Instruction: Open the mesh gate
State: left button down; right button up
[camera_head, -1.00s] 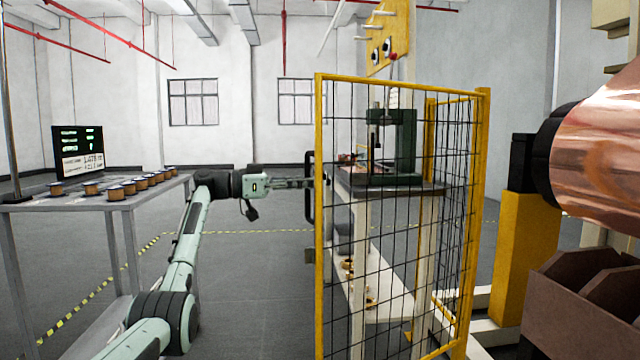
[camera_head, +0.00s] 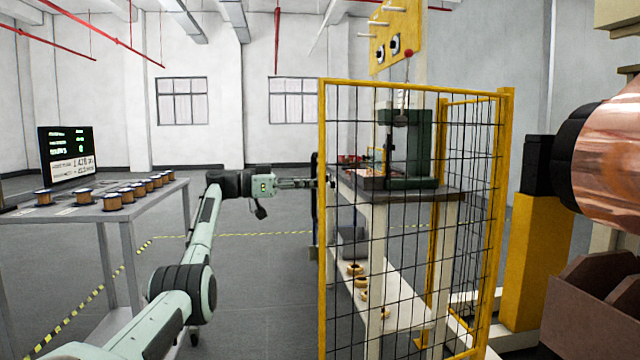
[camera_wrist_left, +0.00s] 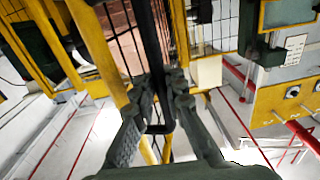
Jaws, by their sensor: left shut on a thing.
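The mesh gate (camera_head: 322,270), a yellow frame with dark wire mesh, stands upright right of centre in the head view. A tall dark handle (camera_head: 315,222) is on its left edge. My left gripper (camera_head: 326,183) reaches in from the left at the handle, shut on it. In the left wrist view the two dark fingers (camera_wrist_left: 164,98) close around the dark handle bar, with yellow frame and mesh beside it. The fingertips are small and partly hidden by the gate edge in the head view. My right gripper is not in view.
Behind the mesh stands a workbench (camera_head: 372,190) with a dark green press (camera_head: 408,148). A large copper roll (camera_head: 615,160) on a yellow stand (camera_head: 537,260) is at right. A grey table (camera_head: 90,212) with several spools and a screen (camera_head: 68,155) is at left. Floor between is open.

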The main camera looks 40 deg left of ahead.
pick_arm(q)
jog(key=shift+w+a, duration=0.1)
jog(key=shift+a, duration=0.55)
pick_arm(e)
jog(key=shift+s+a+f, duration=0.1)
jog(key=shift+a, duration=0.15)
pick_arm(q)
jog(key=c, duration=2)
grip_release()
jog(key=shift+o, duration=0.7)
jog(key=shift+a, duration=0.1)
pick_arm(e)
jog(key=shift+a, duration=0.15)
pick_arm(q)
jog(key=v, duration=1.2)
